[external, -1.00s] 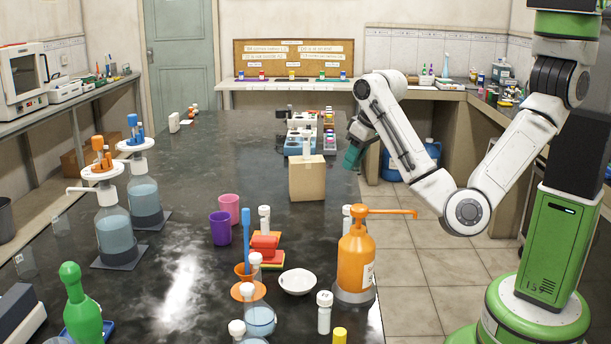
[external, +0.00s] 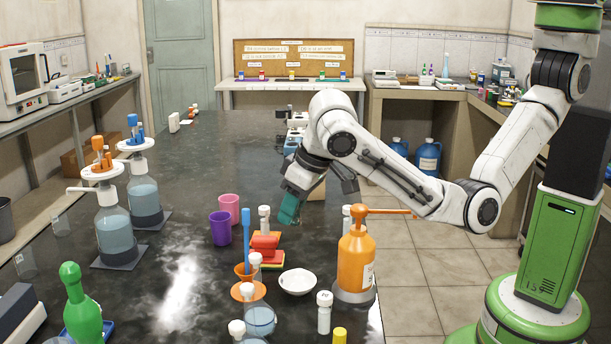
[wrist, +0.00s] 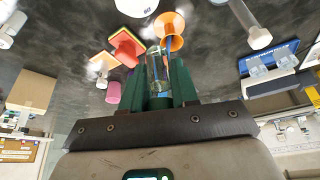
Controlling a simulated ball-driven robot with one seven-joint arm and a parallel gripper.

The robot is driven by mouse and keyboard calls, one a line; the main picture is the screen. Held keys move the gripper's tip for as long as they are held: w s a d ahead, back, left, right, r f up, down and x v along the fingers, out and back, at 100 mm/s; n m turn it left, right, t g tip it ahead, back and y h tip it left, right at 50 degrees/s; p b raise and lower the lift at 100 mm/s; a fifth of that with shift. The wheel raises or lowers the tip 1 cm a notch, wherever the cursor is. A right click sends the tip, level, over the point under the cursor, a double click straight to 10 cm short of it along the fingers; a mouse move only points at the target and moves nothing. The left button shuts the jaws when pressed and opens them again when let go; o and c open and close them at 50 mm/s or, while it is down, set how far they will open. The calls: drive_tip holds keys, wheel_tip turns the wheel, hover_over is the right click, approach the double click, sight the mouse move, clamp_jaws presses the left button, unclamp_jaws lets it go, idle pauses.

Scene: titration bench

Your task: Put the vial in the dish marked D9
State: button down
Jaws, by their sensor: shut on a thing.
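My gripper (external: 288,210) hangs over the bench with its green fingers pointing down. In the wrist view the fingers (wrist: 158,82) are shut on a clear glass vial (wrist: 156,62). The vial cannot be made out in the external view. A shallow white dish (external: 298,282) lies on the bench, nearer the camera than my gripper and apart from it. A white round thing at the top edge of the wrist view (wrist: 136,6) looks like this dish. No D9 mark is readable on it.
An orange pump bottle (external: 356,262) stands right of the dish. Stacked coloured pieces (external: 265,243) and an orange funnel with a blue rod (external: 246,268) stand to its left. Purple (external: 220,228) and pink (external: 229,207) cups are farther left. A cardboard box (external: 318,192) is partly hidden behind my arm.

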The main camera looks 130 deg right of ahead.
drive_tip(key=p, duration=0.1)
approach(285, 289)
drive_tip(key=x, duration=0.4)
drive_tip(key=shift+s+d+f, duration=0.3)
drive_tip(key=shift+d, duration=0.15)
drive_tip(key=shift+f, duration=0.4)
drive_tip(key=c, duration=0.8)
unclamp_jaws()
drive_tip(key=shift+c, duration=0.2)
drive_tip(key=shift+r+p, duration=0.35)
drive_tip(key=shift+r, duration=0.3)
drive_tip(key=b+v, duration=0.1)
drive_tip(key=v, duration=1)
drive_tip(key=shift+r, duration=0.25)
drive_tip(key=shift+a+f, duration=0.1)
drive_tip(key=shift+a, duration=0.1)
